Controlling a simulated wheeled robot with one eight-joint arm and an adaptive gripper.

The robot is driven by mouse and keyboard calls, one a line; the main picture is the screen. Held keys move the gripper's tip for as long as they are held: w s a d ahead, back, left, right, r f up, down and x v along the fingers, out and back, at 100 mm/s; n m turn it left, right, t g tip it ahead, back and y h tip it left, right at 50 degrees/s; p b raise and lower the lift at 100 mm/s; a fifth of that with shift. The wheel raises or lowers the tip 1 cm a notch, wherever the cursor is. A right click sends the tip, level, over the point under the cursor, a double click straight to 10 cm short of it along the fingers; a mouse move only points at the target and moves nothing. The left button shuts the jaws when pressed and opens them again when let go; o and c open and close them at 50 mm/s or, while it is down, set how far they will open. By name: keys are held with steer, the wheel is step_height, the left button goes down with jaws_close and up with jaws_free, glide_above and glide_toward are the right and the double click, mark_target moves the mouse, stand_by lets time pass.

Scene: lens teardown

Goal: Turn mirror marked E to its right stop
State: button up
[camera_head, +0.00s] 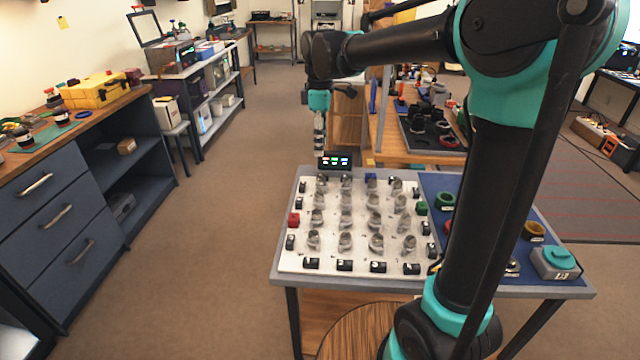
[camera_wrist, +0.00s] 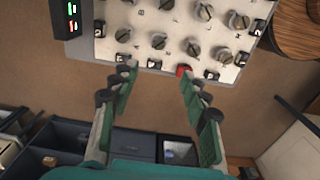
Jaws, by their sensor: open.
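A white board (camera_head: 285,258) lies on the table and carries rows of grey round mirror mounts (camera_head: 345,242). Part of the board (camera_wrist: 142,23) with several mounts (camera_wrist: 193,47) shows in the wrist view. Their letters are too small to read, so I cannot tell which mirror is E. My gripper (camera_head: 319,152) points down at the board's far left side, by the display. In the wrist view my gripper (camera_wrist: 156,78) is open, its fingers spread and nothing between the tips. The tips appear close to the board's edge, near a red block (camera_wrist: 183,70); contact is not clear.
Black blocks (camera_head: 345,265) line the board, with the red block (camera_head: 293,219) at its left edge. A small lit display (camera_head: 335,162) stands at the far edge. A blue mat (camera_head: 490,235) with rings and a teal-topped box (camera_head: 556,262) lies right. The floor left is clear.

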glide_toward(319, 194)
step_height(319, 194, down, 9)
steer(key=shift+w+r, duration=0.1)
steer(key=shift+r, duration=0.05)
stand_by(0.5)
jaws_close()
